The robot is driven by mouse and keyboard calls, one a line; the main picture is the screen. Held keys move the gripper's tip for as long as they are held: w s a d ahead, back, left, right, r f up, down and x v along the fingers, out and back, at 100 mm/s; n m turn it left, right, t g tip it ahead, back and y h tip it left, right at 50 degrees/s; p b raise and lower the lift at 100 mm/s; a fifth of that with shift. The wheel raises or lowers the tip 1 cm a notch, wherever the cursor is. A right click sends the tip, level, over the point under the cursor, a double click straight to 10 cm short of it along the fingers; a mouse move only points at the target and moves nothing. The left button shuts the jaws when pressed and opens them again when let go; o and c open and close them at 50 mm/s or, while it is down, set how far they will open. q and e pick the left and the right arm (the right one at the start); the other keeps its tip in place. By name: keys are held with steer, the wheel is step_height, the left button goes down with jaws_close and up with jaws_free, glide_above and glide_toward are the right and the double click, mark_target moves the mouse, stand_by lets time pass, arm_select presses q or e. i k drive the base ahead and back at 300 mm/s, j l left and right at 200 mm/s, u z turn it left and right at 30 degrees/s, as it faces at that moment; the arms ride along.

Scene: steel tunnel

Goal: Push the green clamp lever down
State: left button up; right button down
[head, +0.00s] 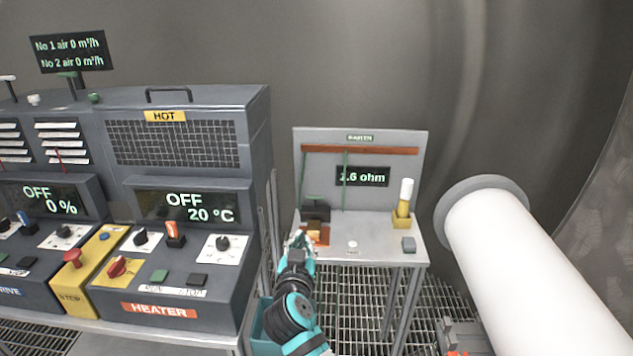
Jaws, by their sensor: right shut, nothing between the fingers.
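The green clamp lever (315,197) shows as a thin, roughly level bar on top of a dark clamp (315,212), at the left of the grey earth bench. A copper-coloured block (317,230) sits just below the clamp. My right gripper (300,240) is shut and empty, at the bench's left front edge, below and slightly left of the lever. It appears apart from the lever, but its exact depth is hard to tell. It covers part of the bench's left front corner. My left gripper is not in view.
The bench's back panel carries a display (363,176) reading 1.6 ohm and a copper bar (360,150). A white-topped handle (405,195) stands in a yellow holder at right. The heater cabinet (180,200) stands close on the left, and a large white cylinder (530,270) on the right.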

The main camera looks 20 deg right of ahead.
mark_target(315, 198)
steer(key=i+l, duration=0.35)
steer(key=i, duration=0.25)
steer(key=i+l, duration=0.35)
steer(key=i, duration=0.2)
